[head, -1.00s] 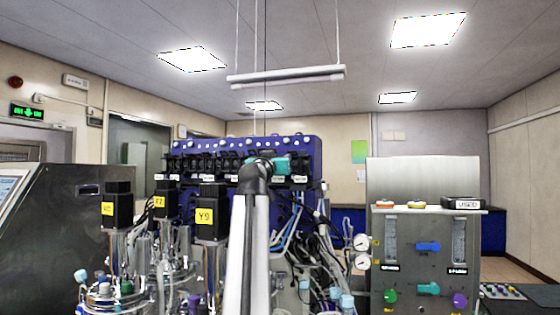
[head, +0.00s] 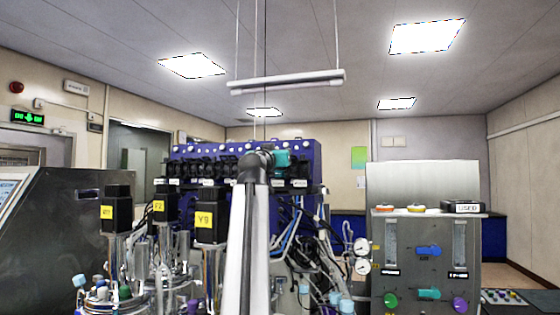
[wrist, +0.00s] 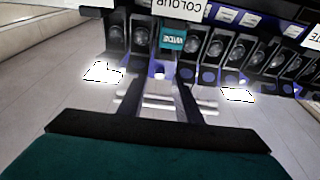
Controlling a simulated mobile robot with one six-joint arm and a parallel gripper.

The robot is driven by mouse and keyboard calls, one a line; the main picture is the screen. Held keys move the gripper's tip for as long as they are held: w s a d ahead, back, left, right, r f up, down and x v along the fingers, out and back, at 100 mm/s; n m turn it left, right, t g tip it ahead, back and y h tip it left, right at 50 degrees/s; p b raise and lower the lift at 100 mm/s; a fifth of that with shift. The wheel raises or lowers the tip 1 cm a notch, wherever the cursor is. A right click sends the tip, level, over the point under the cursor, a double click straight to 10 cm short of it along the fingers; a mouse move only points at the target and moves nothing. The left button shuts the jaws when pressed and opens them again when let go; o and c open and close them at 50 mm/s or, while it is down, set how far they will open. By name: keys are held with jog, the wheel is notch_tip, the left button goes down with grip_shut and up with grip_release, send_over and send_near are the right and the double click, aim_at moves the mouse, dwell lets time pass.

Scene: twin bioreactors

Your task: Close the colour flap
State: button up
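The blue pump unit (head: 308,155) stands mid-picture in the head view, with a row of black pump heads along its front. In the wrist view the row appears upside down at the top, with a COLOUR label (wrist: 181,7). A small teal piece with white lettering (wrist: 172,40) sits among the black heads near that label. I cannot tell for sure that it is the colour flap, nor how far any flap stands open. My gripper (wrist: 158,88) has two dark fingers apart with nothing between them, pointing at the row. In the head view, my arm hides part of the unit.
Glass vessels with black motors (head: 210,208) stand at the left front. A grey gas panel (head: 425,265) with knobs and flow tubes stands on the right. Hoses and cables (head: 300,240) hang below the pump unit.

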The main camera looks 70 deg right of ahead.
jog(key=shift+s+a, duration=0.25)
jog(key=shift+a, duration=0.45)
jog(key=s+a+p, duration=0.2)
jog(key=a+p, duration=0.2)
jog(key=a, duration=0.2)
jog(key=s+a+r+p, duration=0.1)
jog(key=s+a+p, duration=0.2)
jog(key=a+p, duration=0.2)
jog(key=shift+s+a+r, duration=0.15)
jog(key=shift+a+r, duration=0.15)
jog(key=shift+a, duration=0.95)
